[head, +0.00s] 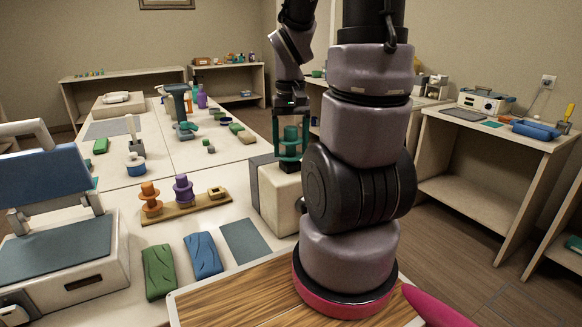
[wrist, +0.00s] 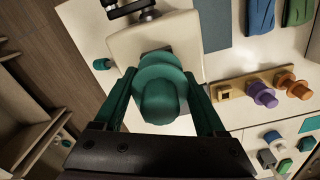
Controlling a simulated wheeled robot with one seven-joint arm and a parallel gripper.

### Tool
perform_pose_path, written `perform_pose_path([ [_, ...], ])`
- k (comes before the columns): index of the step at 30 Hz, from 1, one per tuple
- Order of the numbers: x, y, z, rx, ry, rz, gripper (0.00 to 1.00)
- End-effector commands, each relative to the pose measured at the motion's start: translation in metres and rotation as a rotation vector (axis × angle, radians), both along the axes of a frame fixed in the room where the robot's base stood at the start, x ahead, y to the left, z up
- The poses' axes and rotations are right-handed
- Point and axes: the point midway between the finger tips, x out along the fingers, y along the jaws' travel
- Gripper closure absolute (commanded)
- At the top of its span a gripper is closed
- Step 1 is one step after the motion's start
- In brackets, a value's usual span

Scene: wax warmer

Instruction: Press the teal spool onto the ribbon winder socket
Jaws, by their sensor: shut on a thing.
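The teal spool (head: 291,135) is upright between the fingers of my gripper (head: 290,152), over the cream ribbon winder (head: 283,200) at the centre of the head view. In the wrist view my gripper (wrist: 160,82) is shut on the teal spool (wrist: 160,97), one finger on each side. The spool's round flange and knob face the wrist camera. The cream winder body (wrist: 150,42) lies beyond it. The socket is hidden behind the spool and fingers, so I cannot tell whether the spool touches it.
A wooden rack (head: 190,207) left of the winder carries an orange spool (head: 150,198), a purple spool (head: 183,188) and a small square holder (head: 217,192). Green (head: 159,271) and blue (head: 203,254) pouches lie in front. A blue-topped machine (head: 60,250) stands at far left.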

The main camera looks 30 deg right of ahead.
Motion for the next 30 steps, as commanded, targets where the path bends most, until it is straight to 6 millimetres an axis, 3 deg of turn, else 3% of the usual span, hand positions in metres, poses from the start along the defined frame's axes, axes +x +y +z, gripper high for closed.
perform_pose_path([
  [26, 0.000, 0.000, -0.013, 0.000, 0.000, 0.000, 0.83],
  [27, 0.000, 0.000, -0.013, 0.000, 0.000, 0.000, 0.12],
  [28, 0.000, 0.000, -0.013, 0.000, 0.000, 0.000, 0.00],
  [30, 0.000, 0.000, -0.013, 0.000, 0.000, 0.000, 0.00],
])
